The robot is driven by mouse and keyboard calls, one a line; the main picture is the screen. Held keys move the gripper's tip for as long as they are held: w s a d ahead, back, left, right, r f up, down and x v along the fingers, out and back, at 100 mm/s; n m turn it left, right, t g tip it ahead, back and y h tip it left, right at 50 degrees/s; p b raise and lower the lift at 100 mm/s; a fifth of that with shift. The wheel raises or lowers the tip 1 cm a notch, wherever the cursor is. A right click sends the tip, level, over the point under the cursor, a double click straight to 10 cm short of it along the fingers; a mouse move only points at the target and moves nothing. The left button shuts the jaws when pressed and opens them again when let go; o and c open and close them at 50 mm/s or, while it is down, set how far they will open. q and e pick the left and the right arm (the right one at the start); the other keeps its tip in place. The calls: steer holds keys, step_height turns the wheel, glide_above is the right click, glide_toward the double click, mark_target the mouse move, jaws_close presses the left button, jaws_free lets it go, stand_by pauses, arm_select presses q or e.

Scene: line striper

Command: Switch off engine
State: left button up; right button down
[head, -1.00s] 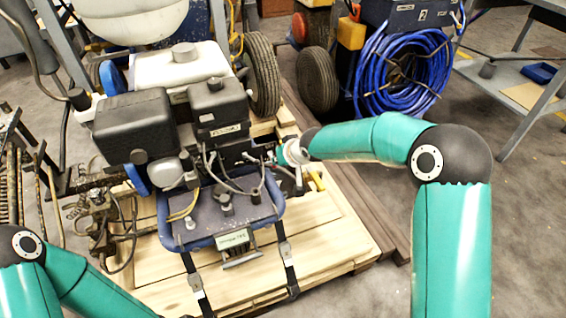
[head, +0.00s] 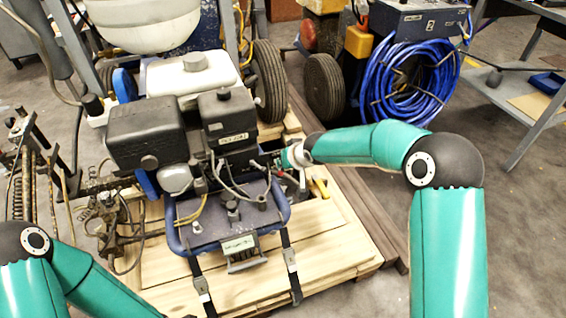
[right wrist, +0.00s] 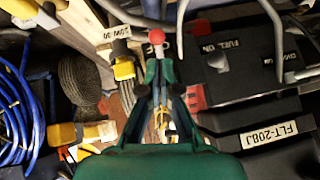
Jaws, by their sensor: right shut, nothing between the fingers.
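The line striper's engine (head: 222,118) is a black and grey block with a white tank behind it, in the middle of the head view. My right gripper (head: 268,165) is at the engine's right side, small and partly lost among cables. In the right wrist view my right gripper (right wrist: 158,72) is shut and empty. A red round knob (right wrist: 157,36) shows just beyond its fingertips; I cannot tell whether they touch. A red part (right wrist: 195,97) shows beside the right finger. My left gripper is out of view.
The machine stands on a wooden pallet (head: 325,235). Grey cables loop over the engine front. A blue hose coil (head: 395,85) hangs on a cart at the back right. A grey workbench (head: 500,95) stands far right. Bare floor lies right of the pallet.

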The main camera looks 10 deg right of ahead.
steer(key=s+f+p+v, duration=0.1)
steer(key=p+v, duration=0.2)
steer(key=v, duration=1)
steer(key=shift+d, duration=0.25)
steer(key=shift+s+f, duration=0.1)
